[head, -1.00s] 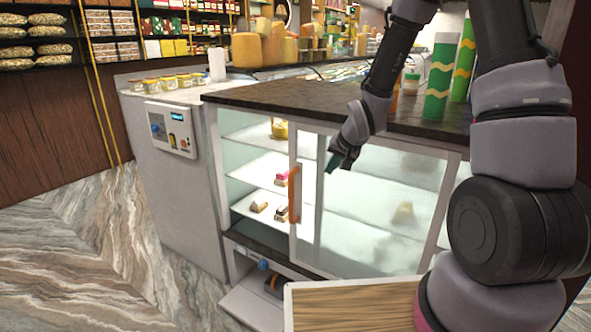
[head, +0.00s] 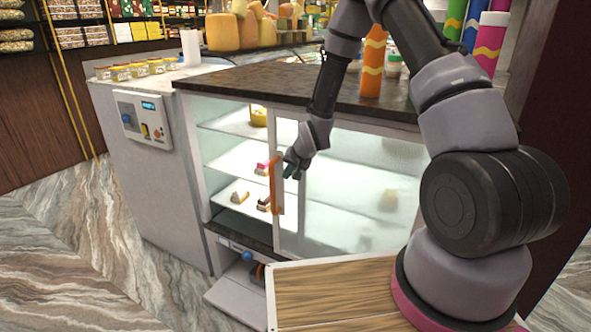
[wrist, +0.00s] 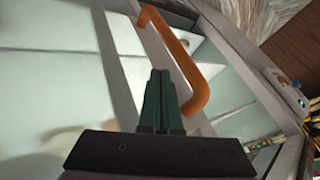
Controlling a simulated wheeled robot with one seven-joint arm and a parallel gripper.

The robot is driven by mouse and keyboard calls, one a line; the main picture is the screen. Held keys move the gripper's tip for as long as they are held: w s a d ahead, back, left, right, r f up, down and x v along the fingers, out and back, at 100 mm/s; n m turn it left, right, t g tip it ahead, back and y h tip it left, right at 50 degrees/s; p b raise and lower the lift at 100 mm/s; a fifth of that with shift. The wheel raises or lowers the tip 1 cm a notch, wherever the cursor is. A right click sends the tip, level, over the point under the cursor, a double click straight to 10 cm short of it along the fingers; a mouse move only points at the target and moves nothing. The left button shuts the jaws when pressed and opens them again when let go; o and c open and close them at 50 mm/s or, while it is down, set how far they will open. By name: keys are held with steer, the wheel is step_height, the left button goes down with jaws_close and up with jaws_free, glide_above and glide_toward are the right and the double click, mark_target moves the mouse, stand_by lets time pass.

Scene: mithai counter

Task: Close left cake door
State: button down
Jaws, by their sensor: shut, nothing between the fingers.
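The left cake door is a glass sliding panel in a white frame with an upright orange handle (head: 276,185). It stands partway across the cake case, and the case's left part is open, showing cakes (head: 262,168) on the shelves. My gripper (head: 291,172) is in front of the glass, just right of the handle. In the wrist view the shut, empty green fingers (wrist: 160,90) point toward the door frame beside the orange handle (wrist: 180,62). I cannot tell whether the fingers touch the handle.
A dark stone countertop (head: 260,85) tops the case, with an orange bottle (head: 373,62) on it. A control panel (head: 143,122) is on the white cabinet at left. A wood-topped surface (head: 330,295) is low in front. The marble floor at left is clear.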

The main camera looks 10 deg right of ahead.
steer(key=shift+w+a, duration=0.25)
steer(key=shift+a, duration=0.3)
steer(key=shift+w+a, duration=0.2)
steer(key=shift+a, duration=0.35)
